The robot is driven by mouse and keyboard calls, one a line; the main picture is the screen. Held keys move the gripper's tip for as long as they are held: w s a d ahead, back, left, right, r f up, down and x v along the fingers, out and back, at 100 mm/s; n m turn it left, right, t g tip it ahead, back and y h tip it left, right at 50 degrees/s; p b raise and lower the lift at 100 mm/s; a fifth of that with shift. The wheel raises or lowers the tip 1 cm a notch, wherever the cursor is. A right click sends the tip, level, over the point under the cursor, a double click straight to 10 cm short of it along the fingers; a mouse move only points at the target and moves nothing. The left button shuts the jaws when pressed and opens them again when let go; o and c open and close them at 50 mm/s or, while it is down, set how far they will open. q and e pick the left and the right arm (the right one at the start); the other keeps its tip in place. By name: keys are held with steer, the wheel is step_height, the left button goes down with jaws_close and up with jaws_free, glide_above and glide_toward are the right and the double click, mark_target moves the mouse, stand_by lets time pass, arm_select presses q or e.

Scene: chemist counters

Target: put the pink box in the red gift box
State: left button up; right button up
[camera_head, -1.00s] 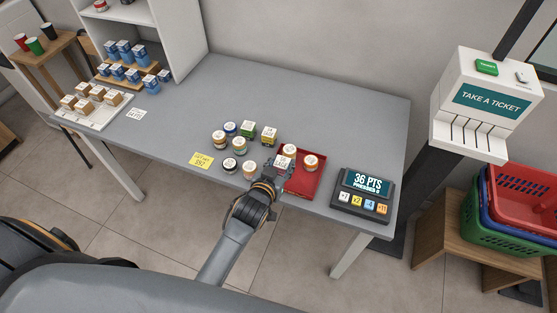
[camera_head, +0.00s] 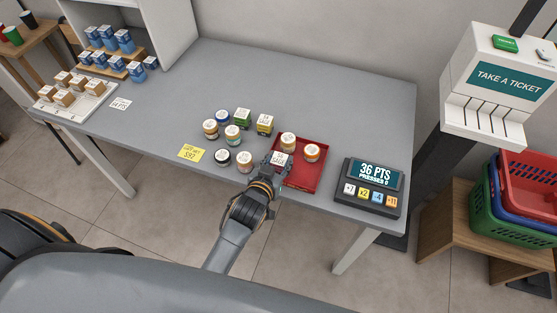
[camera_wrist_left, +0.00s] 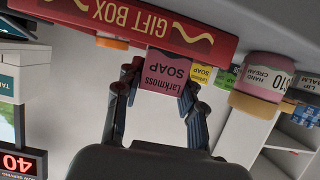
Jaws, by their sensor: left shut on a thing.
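The pink box (camera_wrist_left: 161,72), marked Larkmoss SOAP, is between the fingers of my left gripper (camera_wrist_left: 160,92) in the left wrist view, which is upside down. In the head view my left gripper (camera_head: 277,165) is shut on it at the left edge of the red gift box. There mostly its pale top (camera_head: 280,158) shows. The red gift box (camera_head: 309,178) is a shallow open tray near the table's front edge. An orange-sided jar (camera_head: 312,153) and a tan-sided jar (camera_head: 288,142) stand in it. I cannot tell whether the pink box touches it. My right gripper is not in view.
Several jars (camera_head: 233,134) and small boxes (camera_head: 265,124) stand left of the gift box, near a yellow card (camera_head: 192,153). A points console (camera_head: 368,187) stands to its right. The back of the grey table (camera_head: 310,90) is clear.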

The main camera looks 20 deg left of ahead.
arm_select(q)
steer(key=o, duration=1.2)
steer(key=shift+w+f, duration=0.1)
steer(key=shift+f, duration=0.1)
steer(key=shift+r, duration=0.15)
steer(key=shift+s+r, duration=0.1)
steer(key=shift+s, duration=0.1)
steer(key=v, duration=1.1)
steer(key=shift+s+r+b, duration=0.2)
steer(key=shift+s+b, duration=0.1)
steer(key=shift+b, duration=0.1)
steer(key=shift+f, duration=0.1)
steer(key=s+f+m+g+h, duration=0.1)
steer(key=s+f+g, duration=0.3)
steer(key=f, duration=1.1)
steer(key=s+f+m+g, duration=0.1)
steer(key=s+f+g, duration=0.35)
steer(key=f, duration=1.05)
steer(key=s+a+f+g, duration=0.1)
steer(key=s+a+f, duration=0.1)
steer(key=s+f, duration=0.3)
steer(key=s+a+f+g+y, duration=0.1)
steer(key=s+a+f, duration=0.2)
steer(key=s, duration=0.7)
steer(key=s+a+f+g, duration=0.2)
steer(key=s+a+f, duration=0.1)
steer(key=s+f, duration=0.5)
steer(key=shift+s+a, duration=0.25)
